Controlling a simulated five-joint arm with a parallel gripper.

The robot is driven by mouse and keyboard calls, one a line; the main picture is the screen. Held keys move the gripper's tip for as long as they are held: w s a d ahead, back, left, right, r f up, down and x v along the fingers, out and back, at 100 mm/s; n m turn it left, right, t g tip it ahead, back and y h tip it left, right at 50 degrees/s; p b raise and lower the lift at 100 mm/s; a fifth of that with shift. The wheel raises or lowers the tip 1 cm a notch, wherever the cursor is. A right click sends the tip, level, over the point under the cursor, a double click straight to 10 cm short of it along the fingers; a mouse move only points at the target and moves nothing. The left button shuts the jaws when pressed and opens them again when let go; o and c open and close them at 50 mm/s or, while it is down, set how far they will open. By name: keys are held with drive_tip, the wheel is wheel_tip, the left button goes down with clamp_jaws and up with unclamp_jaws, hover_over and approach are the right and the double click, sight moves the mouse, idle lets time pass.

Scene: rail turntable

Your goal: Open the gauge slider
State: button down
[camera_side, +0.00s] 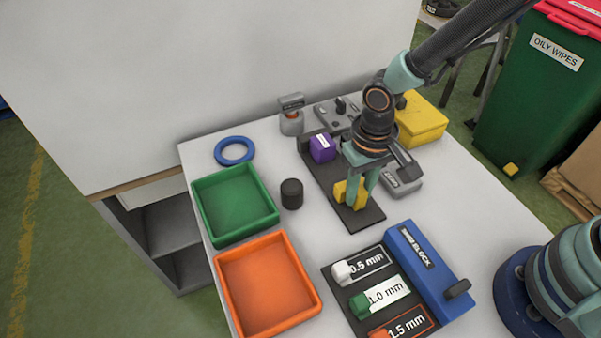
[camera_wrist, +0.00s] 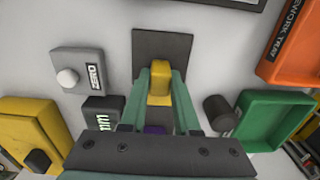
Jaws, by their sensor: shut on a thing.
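A dark gauge base (camera_side: 368,215) lies on the table, long and narrow. A yellow block (camera_side: 340,191), which seems to be the gauge slider, sits on it toward the near end. A purple block (camera_side: 322,148) with a white label stands toward its far end, apart from the yellow one. My gripper (camera_side: 359,197) points down over the base, its teal fingers shut on the yellow block. In the wrist view the yellow block (camera_wrist: 160,84) shows between the fingertips, and the purple block (camera_wrist: 154,129) is mostly hidden behind my gripper.
A grey ZERO box (camera_wrist: 77,70) with a white knob is close beside the base. A black cylinder (camera_side: 291,193), green tray (camera_side: 207,181) and orange tray (camera_side: 310,302) are left. A blue shim block (camera_side: 420,265) and labelled shims (camera_side: 388,292) lie in front. A yellow box (camera_side: 421,119) stands behind.

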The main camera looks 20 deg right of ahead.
sight(361, 191)
drive_tip(key=shift+s, duration=0.25)
drive_tip(key=c, duration=0.6)
unclamp_jaws()
drive_tip(key=shift+c, duration=0.2)
drive_tip(key=shift+w, duration=0.1)
wheel_tip(361, 191, up, 12)
drive_tip(key=s+d+r+t, duration=0.1)
drive_tip(key=d+r+t, duration=0.1)
drive_tip(key=d+r, duration=0.3)
drive_tip(key=s+d+r+t, duration=0.1)
drive_tip(key=d+r+t, duration=0.2)
drive_tip(key=d, duration=1.1)
wheel_tip(361, 191, up, 2)
drive_tip(key=shift+r+t, duration=0.15)
drive_tip(key=shift+t, duration=0.15)
